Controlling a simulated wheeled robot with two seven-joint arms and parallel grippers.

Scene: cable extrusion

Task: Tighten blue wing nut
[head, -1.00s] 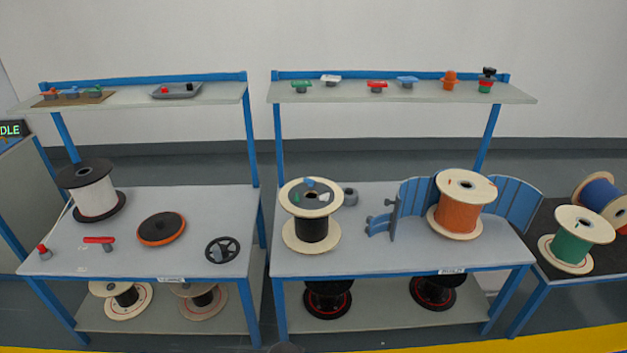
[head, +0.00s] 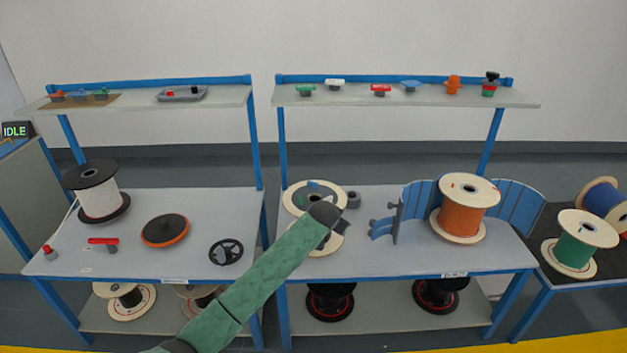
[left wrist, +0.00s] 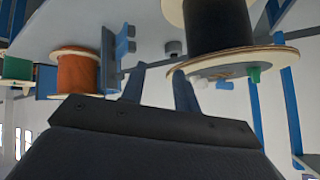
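A blue wing nut (head: 313,185) sits on the grey hub disc on top of the wooden-flanged spool (head: 291,198) at the near left of the right table. In the left wrist view, which looks upside down, the blue nut (left wrist: 226,84) shows between a white one (left wrist: 200,82) and a green one (left wrist: 254,74) on the flange of the black-wound spool (left wrist: 217,25). My left gripper (head: 326,213) is beside the spool top and hides part of it. Its two fingers (left wrist: 159,92) stand apart and empty, short of the nut. My right gripper is out of view.
A blue fixture (head: 384,229) and an orange spool (head: 466,210) stand further right. The shelf above holds several small coloured knobs. Bare table lies in front of the orange spool.

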